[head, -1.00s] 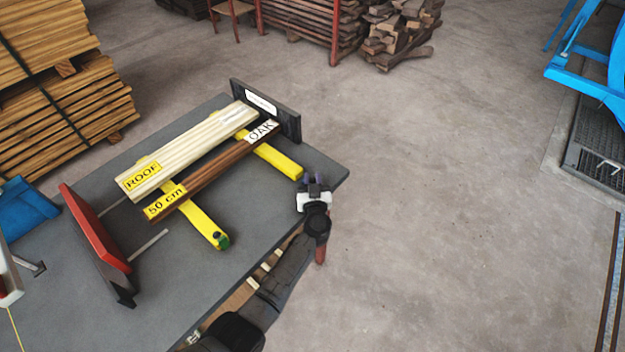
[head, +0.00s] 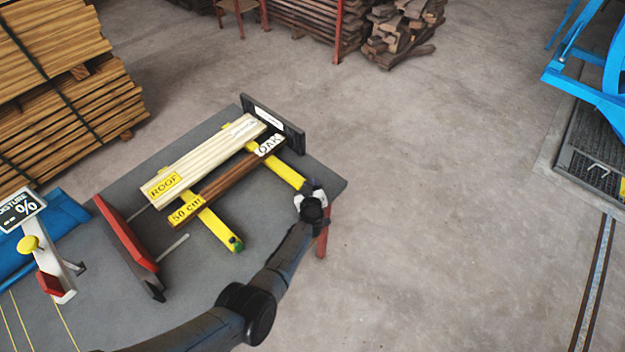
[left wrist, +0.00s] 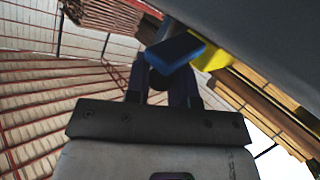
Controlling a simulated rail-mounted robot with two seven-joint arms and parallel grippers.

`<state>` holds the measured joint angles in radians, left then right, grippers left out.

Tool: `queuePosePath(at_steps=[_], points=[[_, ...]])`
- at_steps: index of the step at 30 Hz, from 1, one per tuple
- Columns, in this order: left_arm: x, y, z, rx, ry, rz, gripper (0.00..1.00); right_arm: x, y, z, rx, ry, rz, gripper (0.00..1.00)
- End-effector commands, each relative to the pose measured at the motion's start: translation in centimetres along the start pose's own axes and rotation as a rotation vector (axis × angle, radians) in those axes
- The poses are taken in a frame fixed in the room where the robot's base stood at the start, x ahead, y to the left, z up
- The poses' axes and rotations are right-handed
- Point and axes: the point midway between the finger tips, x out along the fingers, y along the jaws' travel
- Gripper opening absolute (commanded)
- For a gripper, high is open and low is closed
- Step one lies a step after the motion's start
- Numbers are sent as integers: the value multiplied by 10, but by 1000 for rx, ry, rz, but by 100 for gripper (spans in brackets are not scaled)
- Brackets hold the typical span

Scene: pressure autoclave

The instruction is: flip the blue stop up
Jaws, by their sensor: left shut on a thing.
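The blue stop (left wrist: 175,49) shows in the left wrist view as a small blue block beside the end of a yellow bar (left wrist: 212,58). My left gripper (left wrist: 164,82) is shut on it, with its two dark fingers on either side of the block's lower part. In the head view my left gripper (head: 309,188) is at the right-hand end of the farther yellow bar (head: 284,173), near the table's right edge. The stop is mostly hidden there by the gripper. I cannot tell how far it is tilted. My right gripper is not in view.
A pale ROOF board (head: 205,160) and a brown OAK board (head: 225,182) lie across the yellow bars. The nearer bar has a green end (head: 236,244). A red-topped plate (head: 126,233) and a dark end plate (head: 272,122) stand on the grey table (head: 205,277). Floor right of the table is clear.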

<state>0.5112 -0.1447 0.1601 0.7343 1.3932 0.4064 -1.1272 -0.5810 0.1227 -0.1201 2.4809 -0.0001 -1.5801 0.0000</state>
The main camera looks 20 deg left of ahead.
Motion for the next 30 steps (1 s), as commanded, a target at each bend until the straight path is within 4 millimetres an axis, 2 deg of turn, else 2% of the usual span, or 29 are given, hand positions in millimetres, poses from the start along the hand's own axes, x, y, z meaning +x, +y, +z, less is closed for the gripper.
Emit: queuePosePath(at_steps=[1, 9, 27, 28, 30], points=[[-1, 2, -7, -17, -18, 0, 0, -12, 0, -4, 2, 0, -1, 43], [2, -1, -8, -87, -87, 1, 0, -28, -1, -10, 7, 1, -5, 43], [4, -3, -6, -111, -109, 1, 0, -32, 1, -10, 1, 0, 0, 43], [4, -3, -6, -111, -109, 1, 25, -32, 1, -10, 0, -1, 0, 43], [4, -3, -6, -110, -109, 1, 31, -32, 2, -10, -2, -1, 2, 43]])
